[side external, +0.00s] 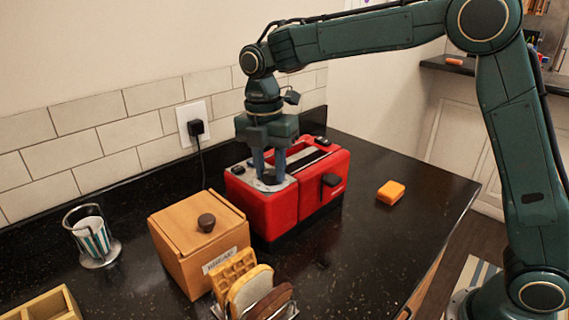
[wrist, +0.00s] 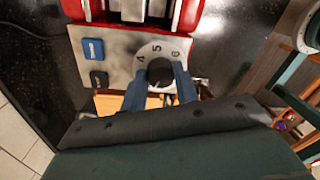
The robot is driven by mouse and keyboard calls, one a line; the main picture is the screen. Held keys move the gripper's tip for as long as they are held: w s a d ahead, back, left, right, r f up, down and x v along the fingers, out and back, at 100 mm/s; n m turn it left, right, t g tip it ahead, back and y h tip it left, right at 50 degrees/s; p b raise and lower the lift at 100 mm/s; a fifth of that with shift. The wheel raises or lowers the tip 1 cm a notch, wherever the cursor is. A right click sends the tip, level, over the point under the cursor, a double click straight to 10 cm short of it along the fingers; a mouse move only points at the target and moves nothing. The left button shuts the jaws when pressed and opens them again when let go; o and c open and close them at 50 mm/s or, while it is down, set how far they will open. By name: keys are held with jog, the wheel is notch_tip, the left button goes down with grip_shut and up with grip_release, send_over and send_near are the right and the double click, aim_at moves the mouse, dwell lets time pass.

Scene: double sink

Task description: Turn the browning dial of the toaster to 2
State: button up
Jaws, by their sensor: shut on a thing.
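The red toaster (side external: 310,200) stands on the black counter, with a grey control panel on its top at the near end. The browning dial (wrist: 160,71) is a dark round knob on that panel, with 4, 5 and 6 visible around its far side in the wrist view. The other numbers and the dial's pointer are hidden or too small to read. My gripper (wrist: 160,85) points down over the panel, its blue fingers shut on the dial from both sides. In the side view my gripper (side external: 270,172) hides most of the dial.
A blue button (wrist: 93,49) and a dark button (wrist: 99,79) sit beside the dial. A wooden bread box (side external: 190,250) and a rack of bread slices (side external: 250,292) stand close to the toaster. An orange sponge (side external: 391,192) lies right of it, with clear counter around.

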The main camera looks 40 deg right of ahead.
aim_at(268, 171)
jog(key=shift+r+n, duration=0.1)
jog(key=shift+n, duration=0.6)
jog(key=o, duration=1)
jog(key=shift+w+a+r, duration=0.1)
jog(key=shift+w+r, duration=0.05)
jog(key=shift+r, duration=1.7)
jog(key=shift+w+a+r, duration=0.1)
jog(key=shift+r, duration=1.75)
